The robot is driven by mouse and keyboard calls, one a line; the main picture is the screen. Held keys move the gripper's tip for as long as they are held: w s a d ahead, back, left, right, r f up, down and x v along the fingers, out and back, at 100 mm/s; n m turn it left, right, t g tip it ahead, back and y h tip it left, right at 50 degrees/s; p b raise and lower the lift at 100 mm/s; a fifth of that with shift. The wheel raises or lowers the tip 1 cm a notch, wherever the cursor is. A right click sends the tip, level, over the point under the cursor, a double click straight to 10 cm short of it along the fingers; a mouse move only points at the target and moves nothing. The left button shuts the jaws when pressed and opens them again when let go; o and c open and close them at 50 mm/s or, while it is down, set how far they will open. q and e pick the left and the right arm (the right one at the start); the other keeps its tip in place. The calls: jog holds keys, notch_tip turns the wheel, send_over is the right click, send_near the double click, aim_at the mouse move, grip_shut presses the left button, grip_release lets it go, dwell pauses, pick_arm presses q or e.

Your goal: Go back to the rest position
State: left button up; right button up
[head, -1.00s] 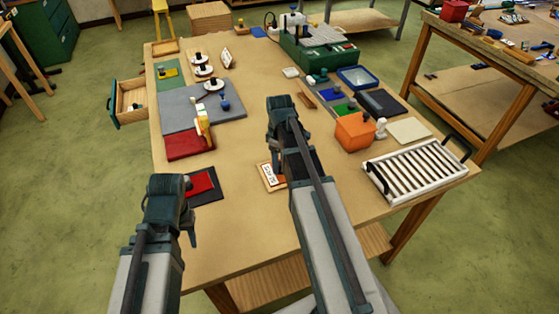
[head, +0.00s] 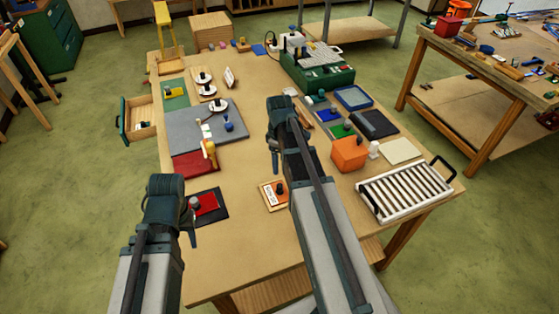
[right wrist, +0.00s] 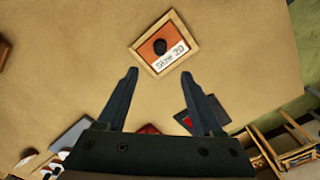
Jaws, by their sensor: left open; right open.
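My left gripper (head: 190,222) is over the table's near left part, by a dark mat with a red square (head: 208,208). It holds nothing that I can see. My right gripper (head: 276,152) is above the middle of the table; in the right wrist view its two fingers (right wrist: 158,85) stand wide apart with nothing between them. A framed orange plate (head: 272,203) with a dark knob and a white label lies on the table below it. The plate also shows in the right wrist view (right wrist: 178,37), beyond the fingertips and clear of them.
The wooden table (head: 240,243) has bare room at its near middle. A slatted white rack (head: 408,197) and an orange box (head: 349,156) stand at right. A grey mat (head: 185,128) and an open drawer (head: 138,130) are at left. A green machine (head: 318,73) stands at the back.

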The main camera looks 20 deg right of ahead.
dwell(0.6)
jog(key=s+a+f+m+b, duration=0.2)
jog(key=s+a+f+b, duration=0.2)
jog(key=s+a, duration=0.3)
jog(key=s+a+f+m+h+b, duration=0.1)
jog(key=s+a+f+b, duration=0.3)
jog(key=a, duration=1.2)
jog(key=s+m+b, duration=0.1)
jog(key=s, duration=0.3)
jog(key=shift+s+a+f+m, duration=0.2)
jog(key=shift+s+f+m, duration=0.1)
jog(key=shift+f, duration=0.1)
